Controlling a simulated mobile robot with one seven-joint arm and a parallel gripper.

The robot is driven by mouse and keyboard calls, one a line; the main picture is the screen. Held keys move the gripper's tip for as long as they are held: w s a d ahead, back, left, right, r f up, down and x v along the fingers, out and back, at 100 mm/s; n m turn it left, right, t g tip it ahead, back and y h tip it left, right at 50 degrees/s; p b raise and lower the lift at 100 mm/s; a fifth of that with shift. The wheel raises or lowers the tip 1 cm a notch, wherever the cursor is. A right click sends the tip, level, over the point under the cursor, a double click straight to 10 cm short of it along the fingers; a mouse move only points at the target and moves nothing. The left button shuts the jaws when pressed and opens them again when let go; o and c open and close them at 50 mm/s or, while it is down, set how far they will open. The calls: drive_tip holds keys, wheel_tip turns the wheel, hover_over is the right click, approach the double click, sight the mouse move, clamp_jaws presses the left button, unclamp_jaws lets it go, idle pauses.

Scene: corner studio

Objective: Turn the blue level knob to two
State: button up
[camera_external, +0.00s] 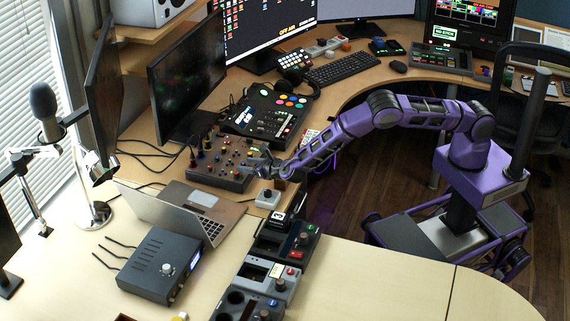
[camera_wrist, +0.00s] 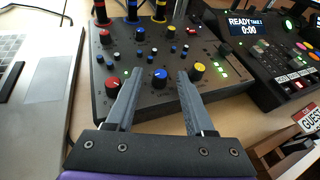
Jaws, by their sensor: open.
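A dark mixer panel (camera_wrist: 140,45) carries several coloured knobs. The larger blue knob (camera_wrist: 160,77) stands in its front row, between a red knob (camera_wrist: 113,84) on the left and a yellow knob (camera_wrist: 197,71) on the right. Smaller blue knobs sit further back. My gripper (camera_wrist: 159,82) is open, its two fingers on either side of the blue knob in the picture; I cannot tell whether they touch it. The knob's pointer setting is too small to read. In the external view my gripper (camera_external: 263,166) reaches over the front right of the mixer (camera_external: 215,171).
A laptop (camera_external: 182,212) lies left of my gripper; it also shows in the wrist view (camera_wrist: 45,85). A control deck (camera_external: 270,112) stands behind right. A small grey box with a knob (camera_external: 268,198) sits just in front of my gripper. Black cables run behind the mixer.

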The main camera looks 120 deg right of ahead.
drive_tip(key=shift+s+d+n+t+y, duration=0.1)
drive_tip(key=shift+n+t+y, duration=0.15)
drive_tip(key=shift+n+t, duration=0.3)
drive_tip(key=shift+s+d+n+t+y, duration=0.1)
drive_tip(key=shift+n+t+y, duration=0.15)
drive_tip(key=shift+n+t, duration=0.25)
drive_tip(key=p+v, duration=0.1)
drive_tip(key=v, duration=1.6)
drive_tip(key=w+a+r+m+h, duration=0.1)
drive_tip(key=r+m, duration=0.1)
drive_tip(key=r, duration=0.5)
drive_tip(key=w+a+r+m+t+h, duration=0.1)
drive_tip(key=w+a+r+m, duration=0.1)
drive_tip(key=r, duration=0.6)
drive_tip(key=w+a+r+m, duration=0.2)
drive_tip(key=r+m, duration=0.1)
drive_tip(key=r, duration=0.4)
drive_tip(key=shift+r+m+h, duration=0.2)
drive_tip(key=shift+m+h, duration=0.15)
drive_tip(key=shift+h, duration=0.05)
drive_tip(key=shift+t, duration=0.25)
